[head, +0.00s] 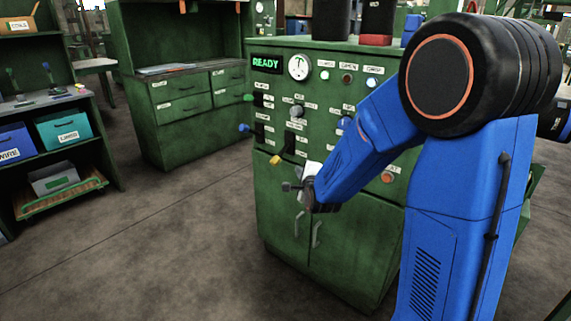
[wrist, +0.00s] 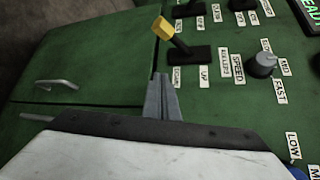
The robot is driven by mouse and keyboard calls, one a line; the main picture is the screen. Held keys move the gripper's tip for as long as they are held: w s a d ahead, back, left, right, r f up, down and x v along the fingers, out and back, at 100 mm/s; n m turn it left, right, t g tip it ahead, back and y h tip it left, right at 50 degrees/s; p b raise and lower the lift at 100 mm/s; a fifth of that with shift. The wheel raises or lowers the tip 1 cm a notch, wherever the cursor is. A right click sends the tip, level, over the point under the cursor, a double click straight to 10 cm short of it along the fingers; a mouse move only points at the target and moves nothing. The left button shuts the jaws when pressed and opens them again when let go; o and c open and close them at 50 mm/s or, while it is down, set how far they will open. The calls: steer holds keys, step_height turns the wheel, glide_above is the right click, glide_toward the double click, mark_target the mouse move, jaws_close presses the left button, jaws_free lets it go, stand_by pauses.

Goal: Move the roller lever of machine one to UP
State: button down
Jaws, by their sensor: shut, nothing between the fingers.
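Machine one appears to be the green cabinet (head: 330,225) with a lit READY display. A lever with a yellow grip (head: 275,160) stands out from a dark slot on its panel. In the wrist view the lever (wrist: 164,29) leans away from the end of the slot beside the UP label (wrist: 204,76), toward the cabinet doors. My gripper (head: 290,187) is shut and empty in front of the panel, below the lever in the head view. In the wrist view its fingertips (wrist: 161,82) are apart from the lever.
Other levers, with green (head: 248,98) and blue (head: 244,127) grips, are higher on the panel's left. A speed knob (wrist: 262,65) sits near the lever. Door handles (head: 299,223) stick out below. Shelves with bins (head: 66,131) stand at left; the floor between is clear.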

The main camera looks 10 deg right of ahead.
mark_target(282, 153)
steer(key=w+a+f, duration=0.1)
steer(key=w+a, duration=0.2)
steer(key=w, duration=0.5)
steer(key=shift+w, duration=0.4)
steer(key=shift+a, duration=0.1)
steer(key=shift+a+r, duration=0.15)
stand_by(0.4)
